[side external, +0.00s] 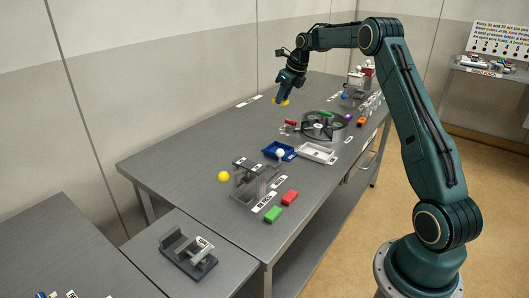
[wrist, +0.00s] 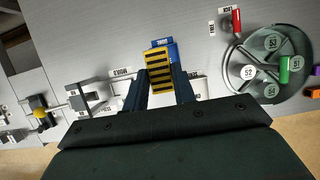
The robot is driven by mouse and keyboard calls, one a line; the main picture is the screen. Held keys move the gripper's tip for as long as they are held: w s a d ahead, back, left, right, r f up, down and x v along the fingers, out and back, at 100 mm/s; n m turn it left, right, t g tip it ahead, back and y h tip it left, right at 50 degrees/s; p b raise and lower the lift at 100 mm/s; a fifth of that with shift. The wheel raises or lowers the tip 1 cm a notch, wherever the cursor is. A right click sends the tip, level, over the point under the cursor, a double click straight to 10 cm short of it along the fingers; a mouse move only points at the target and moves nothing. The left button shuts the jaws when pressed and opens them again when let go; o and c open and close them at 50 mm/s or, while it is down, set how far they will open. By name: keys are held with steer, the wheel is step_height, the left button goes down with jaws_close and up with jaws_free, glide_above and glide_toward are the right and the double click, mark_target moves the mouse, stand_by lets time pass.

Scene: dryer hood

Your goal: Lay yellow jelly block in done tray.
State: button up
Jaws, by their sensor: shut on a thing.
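My gripper (side external: 284,95) is shut on the yellow jelly block (side external: 281,102), held in the air above the far part of the bench. In the wrist view the block (wrist: 158,68), yellow with dark stripes, sits between the two dark fingers (wrist: 160,88). A blue tray (side external: 278,151) and a white tray (side external: 317,152) lie side by side on the bench, nearer the side camera than my gripper. In the wrist view the blue tray (wrist: 173,48) is partly hidden behind the block. I cannot read which tray is marked done.
A round carousel (side external: 324,125) with numbered places stands beyond the trays. The bench's left side is clear.

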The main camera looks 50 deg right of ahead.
steer(key=shift+f, duration=0.1)
step_height(320, 180, down, 20)
steer(key=shift+r, duration=0.1)
stand_by(1.0)
steer(key=o, duration=0.7)
steer(key=shift+o, duration=0.2)
steer(key=v, duration=1.2)
steer(key=shift+r, duration=0.1)
stand_by(0.3)
